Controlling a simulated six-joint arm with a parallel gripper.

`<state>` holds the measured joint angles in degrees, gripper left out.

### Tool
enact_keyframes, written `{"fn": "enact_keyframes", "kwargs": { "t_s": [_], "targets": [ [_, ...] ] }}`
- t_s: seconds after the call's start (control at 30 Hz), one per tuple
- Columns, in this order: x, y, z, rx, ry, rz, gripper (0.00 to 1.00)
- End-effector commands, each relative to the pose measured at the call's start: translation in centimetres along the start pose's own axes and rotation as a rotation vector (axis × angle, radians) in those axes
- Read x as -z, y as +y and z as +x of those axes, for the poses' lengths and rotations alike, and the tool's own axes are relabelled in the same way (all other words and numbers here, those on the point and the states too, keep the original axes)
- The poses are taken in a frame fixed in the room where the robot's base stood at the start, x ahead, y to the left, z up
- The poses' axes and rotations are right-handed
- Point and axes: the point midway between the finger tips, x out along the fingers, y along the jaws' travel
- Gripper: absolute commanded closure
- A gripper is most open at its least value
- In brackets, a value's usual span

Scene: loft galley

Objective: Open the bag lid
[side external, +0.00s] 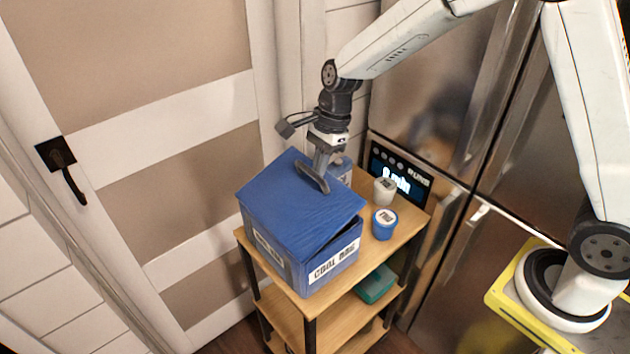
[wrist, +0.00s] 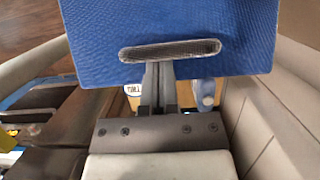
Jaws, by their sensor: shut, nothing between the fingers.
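The blue bag (side external: 300,262), with a white label on its front, stands on the top of a wooden cart. Its blue lid (side external: 295,212) lies over it slightly tilted, with a narrow dark gap at the front right corner. The lid also fills the upper middle of the wrist view (wrist: 180,22). My gripper (side external: 318,178) is shut and empty at the lid's back right edge. Its fingers (wrist: 158,68) reach a grey elongated bar (wrist: 170,50) lying against the lid's edge. I cannot tell whether that bar belongs to the lid or to my gripper.
The wooden cart (side external: 385,247) also holds a white cup (side external: 384,192), a blue-banded cup (side external: 384,224) and a container behind the bag (side external: 341,169). A green box (side external: 377,284) sits on a lower shelf. A steel fridge (side external: 430,90) and a panelled door (side external: 150,110) stand close around.

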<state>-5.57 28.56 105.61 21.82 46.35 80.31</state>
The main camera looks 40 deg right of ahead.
Motion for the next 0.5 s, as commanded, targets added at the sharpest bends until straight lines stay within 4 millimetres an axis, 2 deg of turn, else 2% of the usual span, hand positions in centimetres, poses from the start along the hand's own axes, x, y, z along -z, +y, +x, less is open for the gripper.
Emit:
{"fn": "enact_keyframes", "kwargs": {
  "t_s": [0.5],
  "targets": [
    [-5.0,0.0,-2.6,0.001,0.329,-0.007,1.0]
  ]
}}
